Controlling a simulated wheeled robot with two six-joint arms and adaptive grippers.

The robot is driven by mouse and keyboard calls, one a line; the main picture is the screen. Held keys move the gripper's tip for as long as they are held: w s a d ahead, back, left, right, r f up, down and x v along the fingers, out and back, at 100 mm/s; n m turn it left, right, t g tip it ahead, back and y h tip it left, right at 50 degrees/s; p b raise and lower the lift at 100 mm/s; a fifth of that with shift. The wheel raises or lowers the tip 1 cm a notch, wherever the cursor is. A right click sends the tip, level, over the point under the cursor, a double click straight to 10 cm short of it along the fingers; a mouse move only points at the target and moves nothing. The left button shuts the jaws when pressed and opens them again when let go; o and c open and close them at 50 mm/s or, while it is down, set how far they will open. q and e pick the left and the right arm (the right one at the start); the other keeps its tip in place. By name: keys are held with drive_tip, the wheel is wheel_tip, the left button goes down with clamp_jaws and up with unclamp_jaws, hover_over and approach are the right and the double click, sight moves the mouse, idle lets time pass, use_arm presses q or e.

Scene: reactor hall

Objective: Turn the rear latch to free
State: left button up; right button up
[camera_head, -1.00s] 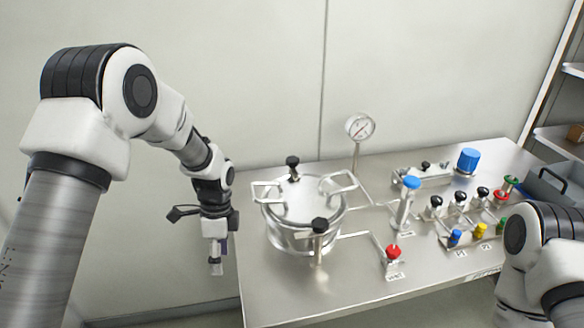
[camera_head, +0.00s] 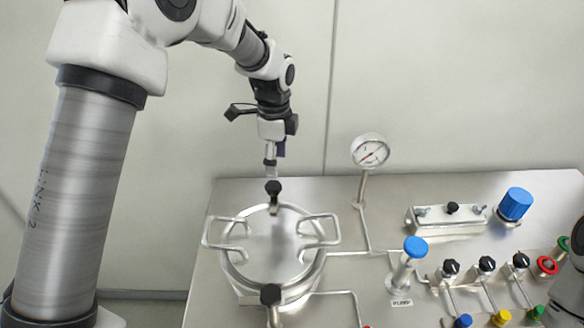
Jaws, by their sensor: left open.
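The rear latch (camera_head: 274,190) has a black knob and stands at the back rim of the round steel vessel (camera_head: 262,262). A metal arm of this latch reaches over the lid. My left gripper (camera_head: 271,172) is open and points down just above the rear latch knob. I cannot tell whether its fingertips touch the knob. The front latch (camera_head: 271,294), also black-knobbed, stands at the vessel's front rim. My right gripper is out of view; only part of my right arm shows at the right edge.
Two wire handles stick out from the lid, left (camera_head: 222,234) and right (camera_head: 318,231). A pressure gauge (camera_head: 370,151) stands behind on a pipe. A blue-capped cylinder (camera_head: 414,248), several knobbed valves and a blue knob (camera_head: 515,204) fill the right of the steel table (camera_head: 330,195).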

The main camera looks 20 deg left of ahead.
sight(275, 184)
use_arm(q)
drive_tip(key=shift+s+a+f+p, duration=0.2)
drive_tip(key=shift+s+f+p, duration=0.05)
drive_tip(key=shift+s+f, duration=0.4)
drive_tip(key=shift+s+a+f+p, duration=0.15)
drive_tip(key=shift+s+f+p, duration=0.1)
drive_tip(key=shift+s+f, duration=0.35)
drive_tip(key=f, duration=0.1)
drive_tip(key=w+f, duration=0.1)
drive_tip(key=f, duration=0.1)
drive_tip(key=shift+w+d+f+p, duration=0.15)
drive_tip(key=shift+d+f+p, duration=0.1)
drive_tip(key=shift+f+p, duration=0.1)
drive_tip(key=shift+w+f, duration=0.15)
drive_tip(key=shift+w, duration=0.05)
drive_tip(key=shift+s+a+r, duration=0.1)
drive_tip(key=shift+s+r, duration=0.1)
drive_tip(key=shift+s, duration=0.1)
drive_tip(key=shift+c, duration=1.3)
drive_tip(key=shift+s, duration=0.15)
drive_tip(key=c, duration=0.6)
drive_tip(key=shift+c, duration=1.4)
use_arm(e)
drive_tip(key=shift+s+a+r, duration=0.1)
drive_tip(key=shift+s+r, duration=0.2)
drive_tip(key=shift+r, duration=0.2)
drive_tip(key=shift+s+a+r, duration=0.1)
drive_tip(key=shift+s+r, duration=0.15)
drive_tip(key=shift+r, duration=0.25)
